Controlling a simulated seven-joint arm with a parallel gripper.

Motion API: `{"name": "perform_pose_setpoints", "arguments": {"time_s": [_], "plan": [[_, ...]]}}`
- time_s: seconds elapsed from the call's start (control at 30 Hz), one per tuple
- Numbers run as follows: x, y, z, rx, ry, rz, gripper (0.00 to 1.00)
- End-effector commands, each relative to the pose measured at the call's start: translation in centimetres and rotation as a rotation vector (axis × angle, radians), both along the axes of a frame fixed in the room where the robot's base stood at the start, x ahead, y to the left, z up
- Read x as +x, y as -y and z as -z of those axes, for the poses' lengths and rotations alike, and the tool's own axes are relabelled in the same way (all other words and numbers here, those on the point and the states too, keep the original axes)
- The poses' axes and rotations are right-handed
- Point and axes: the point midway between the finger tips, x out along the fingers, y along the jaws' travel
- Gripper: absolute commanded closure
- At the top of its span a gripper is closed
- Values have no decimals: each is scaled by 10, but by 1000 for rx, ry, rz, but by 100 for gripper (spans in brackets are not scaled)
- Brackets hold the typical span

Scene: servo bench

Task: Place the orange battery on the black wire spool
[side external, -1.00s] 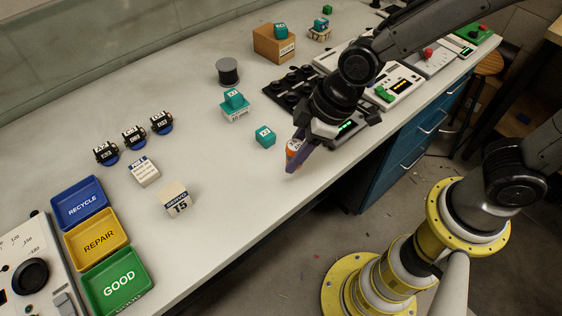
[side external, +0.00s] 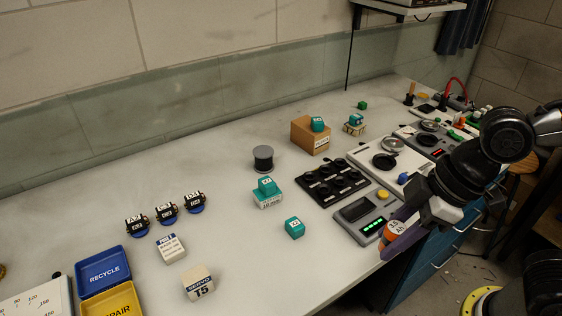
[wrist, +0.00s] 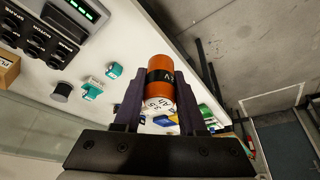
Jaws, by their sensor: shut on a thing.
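In the side view my gripper (side external: 398,240) is shut on the battery (side external: 393,232) at the front edge of the bench, right of the grey device with the green display. The black wire spool (side external: 263,158) stands upright on the bench toward the back, far left of my gripper, with a grey top and nothing on it. It also shows at the left of the wrist view (wrist: 62,91).
A teal block (side external: 294,228), a stacked teal block on a white box (side external: 267,193) and a black socket tray (side external: 332,183) lie between my gripper and the spool. A cardboard box (side external: 309,137) stands behind.

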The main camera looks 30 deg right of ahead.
Motion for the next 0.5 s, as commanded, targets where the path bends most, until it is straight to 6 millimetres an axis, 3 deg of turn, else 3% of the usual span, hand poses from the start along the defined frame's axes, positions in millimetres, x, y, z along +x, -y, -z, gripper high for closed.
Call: {"name": "perform_pose_setpoints", "arguments": {"time_s": [0.2,0.5], "plan": [[62,-17,-50,0,1,75,100],[161,-16,-88,1,1,208,100]]}}
